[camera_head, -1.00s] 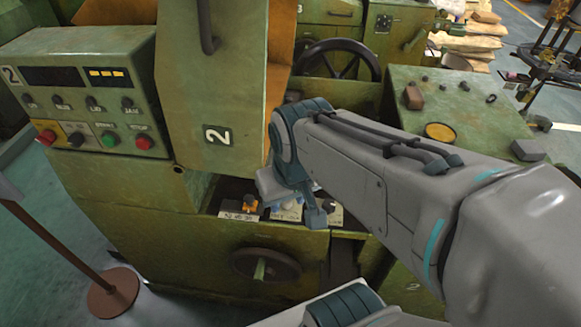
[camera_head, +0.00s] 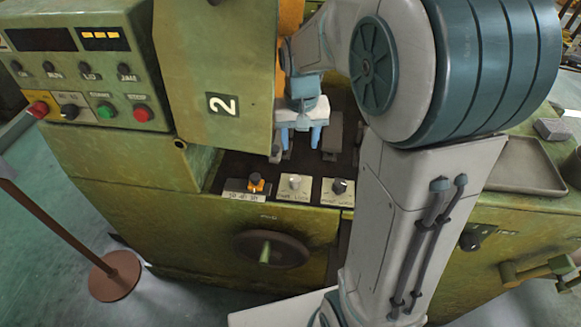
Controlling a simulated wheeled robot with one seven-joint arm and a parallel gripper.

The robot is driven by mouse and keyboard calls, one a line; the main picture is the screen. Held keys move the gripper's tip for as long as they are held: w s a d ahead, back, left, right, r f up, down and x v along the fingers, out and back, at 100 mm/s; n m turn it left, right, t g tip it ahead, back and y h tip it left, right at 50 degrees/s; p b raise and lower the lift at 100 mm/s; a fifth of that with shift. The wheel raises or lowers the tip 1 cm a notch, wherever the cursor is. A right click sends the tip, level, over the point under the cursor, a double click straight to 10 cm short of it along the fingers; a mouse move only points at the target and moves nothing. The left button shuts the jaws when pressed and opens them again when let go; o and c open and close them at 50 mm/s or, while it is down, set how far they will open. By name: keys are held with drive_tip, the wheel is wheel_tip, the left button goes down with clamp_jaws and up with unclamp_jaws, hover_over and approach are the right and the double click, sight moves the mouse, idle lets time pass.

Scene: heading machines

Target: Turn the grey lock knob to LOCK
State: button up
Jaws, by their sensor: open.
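The grey lock knob (camera_head: 295,182) sits on a small pale plate in the recess at the front of the green machine. It is the middle one of three knobs; which way it points is too small to tell. An orange-and-black knob (camera_head: 256,183) is to its left and a black knob (camera_head: 339,186) to its right, each on its own plate. My gripper (camera_head: 299,138) has its blue fingers apart and empty. In the picture it is above the grey knob, clear of it.
The machine's hanging green cover (camera_head: 213,75) stands close to the left of my gripper. A control panel (camera_head: 82,80) with buttons is at the far left. A handwheel (camera_head: 271,249) is below the knobs. A grey tray (camera_head: 523,165) lies at the right.

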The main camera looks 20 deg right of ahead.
sight(295, 178)
drive_tip(key=f, duration=0.9)
drive_tip(key=w+f, duration=0.1)
drive_tip(key=f, duration=0.4)
drive_tip(key=shift+w+a+f+b, duration=0.1)
drive_tip(key=shift+a+f+b, duration=0.15)
drive_tip(key=shift+a+b, duration=0.05)
drive_tip(key=shift+c, duration=0.3)
drive_tip(key=c, duration=0.9)
